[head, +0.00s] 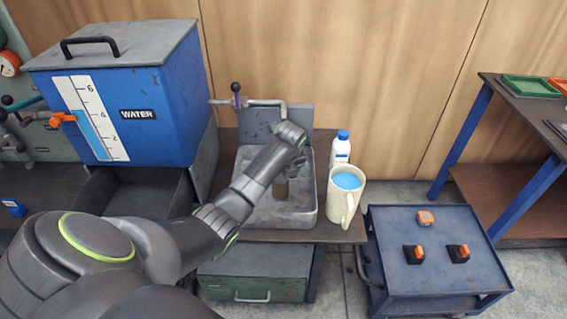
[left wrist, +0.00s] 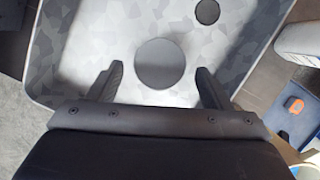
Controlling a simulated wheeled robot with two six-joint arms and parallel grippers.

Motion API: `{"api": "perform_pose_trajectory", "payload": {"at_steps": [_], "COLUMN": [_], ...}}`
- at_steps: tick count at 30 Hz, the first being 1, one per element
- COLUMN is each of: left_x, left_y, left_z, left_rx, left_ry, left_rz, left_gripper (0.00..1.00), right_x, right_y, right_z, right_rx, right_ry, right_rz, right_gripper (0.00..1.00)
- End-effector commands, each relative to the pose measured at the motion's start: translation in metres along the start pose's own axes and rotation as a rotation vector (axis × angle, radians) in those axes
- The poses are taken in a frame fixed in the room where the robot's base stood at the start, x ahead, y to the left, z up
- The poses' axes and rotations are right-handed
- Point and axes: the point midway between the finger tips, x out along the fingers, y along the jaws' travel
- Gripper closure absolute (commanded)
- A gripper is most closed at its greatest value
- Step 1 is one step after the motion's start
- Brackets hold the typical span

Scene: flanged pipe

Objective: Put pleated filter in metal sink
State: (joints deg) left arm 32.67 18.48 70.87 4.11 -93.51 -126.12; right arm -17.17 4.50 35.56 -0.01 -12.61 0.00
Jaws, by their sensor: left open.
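The metal sink (head: 250,212) is a grey basin on the bench in the head view; its speckled floor (left wrist: 75,50) fills much of the left wrist view. The pleated filter (head: 281,190) shows as a short brownish cylinder standing in the sink, partly hidden by my gripper. In the left wrist view its round dark top (left wrist: 160,64) lies between and just beyond the fingertips. My left gripper (head: 285,166) is over the sink, above the filter. In the left wrist view its fingers (left wrist: 160,72) are apart, with nothing gripped. My right gripper is not in view.
A cream jug (head: 341,205) with blue contents and a white bottle (head: 340,150) stand right of the sink. A blue water tank (head: 150,110) is at the left. A tap (head: 262,102) is behind the sink. A blue cart (head: 405,228) stands at the right.

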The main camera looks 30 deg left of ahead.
Motion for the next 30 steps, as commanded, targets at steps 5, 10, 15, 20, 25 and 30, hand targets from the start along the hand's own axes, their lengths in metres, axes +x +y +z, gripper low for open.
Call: {"api": "perform_pose_trajectory", "payload": {"at_steps": [5,10,15,20,25,30], "left_x": [-0.034,-0.052,-0.056,-0.056,-0.056,-0.056], "left_y": [0.0,0.0,0.0,0.0,0.0,0.0], "left_z": [0.001,0.0,0.0,0.0,0.0,0.0], "left_rx": [-0.001,-0.001,-0.001,-0.001,-0.001,-0.001], "left_ry": [-0.001,0.0,0.001,0.001,0.001,0.001], "left_rz": [-0.002,-0.001,0.001,0.001,0.001,0.001], "left_gripper": [0.28,0.28,0.28,0.28,0.28,0.28], "right_x": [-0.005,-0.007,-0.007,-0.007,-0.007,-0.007], "right_y": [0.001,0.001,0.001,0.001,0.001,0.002], "right_z": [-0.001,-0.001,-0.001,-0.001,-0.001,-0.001], "right_rx": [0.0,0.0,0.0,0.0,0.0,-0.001], "right_ry": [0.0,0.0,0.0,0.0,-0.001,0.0], "right_rz": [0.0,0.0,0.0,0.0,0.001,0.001], "right_gripper": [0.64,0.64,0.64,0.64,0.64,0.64]}}
